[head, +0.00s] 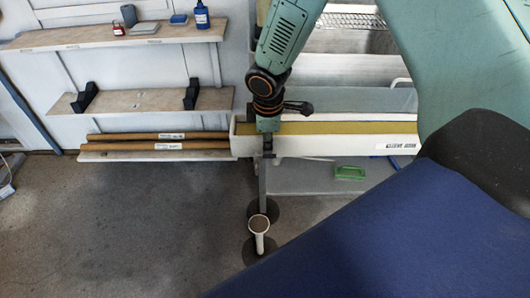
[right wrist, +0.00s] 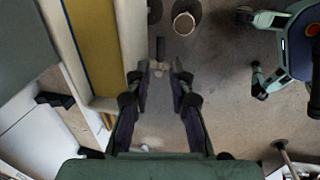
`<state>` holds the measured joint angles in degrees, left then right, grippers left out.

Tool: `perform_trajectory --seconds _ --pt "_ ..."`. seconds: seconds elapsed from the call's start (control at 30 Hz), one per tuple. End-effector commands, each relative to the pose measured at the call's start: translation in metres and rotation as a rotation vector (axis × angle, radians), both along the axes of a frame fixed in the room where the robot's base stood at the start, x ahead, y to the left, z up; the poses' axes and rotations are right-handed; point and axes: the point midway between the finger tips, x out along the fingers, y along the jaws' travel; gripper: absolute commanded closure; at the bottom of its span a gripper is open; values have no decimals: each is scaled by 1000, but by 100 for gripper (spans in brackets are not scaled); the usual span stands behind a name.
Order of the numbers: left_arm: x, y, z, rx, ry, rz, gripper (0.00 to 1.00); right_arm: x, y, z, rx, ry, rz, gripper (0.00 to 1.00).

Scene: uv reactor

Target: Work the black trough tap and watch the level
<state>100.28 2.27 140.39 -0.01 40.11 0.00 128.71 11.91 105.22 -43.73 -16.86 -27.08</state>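The long white trough (head: 325,147) stands mid-picture in the head view, with a yellow-brown surface (head: 340,128) inside; it also shows in the right wrist view (right wrist: 104,50). The level is hard to read. My right gripper (head: 266,152) points down by the trough's near side. In the right wrist view its two dark fingers (right wrist: 161,75) are apart. A small dark piece (right wrist: 160,48) shows just past the fingertips, perhaps the black tap; I cannot tell whether they touch it. In the head view the gripper hides that spot. My left gripper is not in view.
A white standpipe (head: 259,232) with a brown top stands on the floor below the gripper; it also shows in the right wrist view (right wrist: 184,23). A green brush-like thing (head: 350,173) lies right of it. Wall shelves (head: 140,100) stand left. The left floor is clear.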

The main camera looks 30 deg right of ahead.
Motion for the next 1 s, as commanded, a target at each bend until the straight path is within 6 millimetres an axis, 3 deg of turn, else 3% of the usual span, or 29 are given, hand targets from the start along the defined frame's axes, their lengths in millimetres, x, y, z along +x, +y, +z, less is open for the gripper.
perform_trajectory --seconds 0.1,0.33,0.7,0.93,1.0 --pt "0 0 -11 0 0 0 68 3 -2 -24 0 2 -1 78" --pt "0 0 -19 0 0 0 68 8 -2 -47 1 -1 0 78" --pt "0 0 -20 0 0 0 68 10 -1 -50 1 -2 1 79" --pt "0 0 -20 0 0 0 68 10 -1 -50 1 -2 1 99" --pt "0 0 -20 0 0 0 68 10 -1 -50 1 -1 0 100"
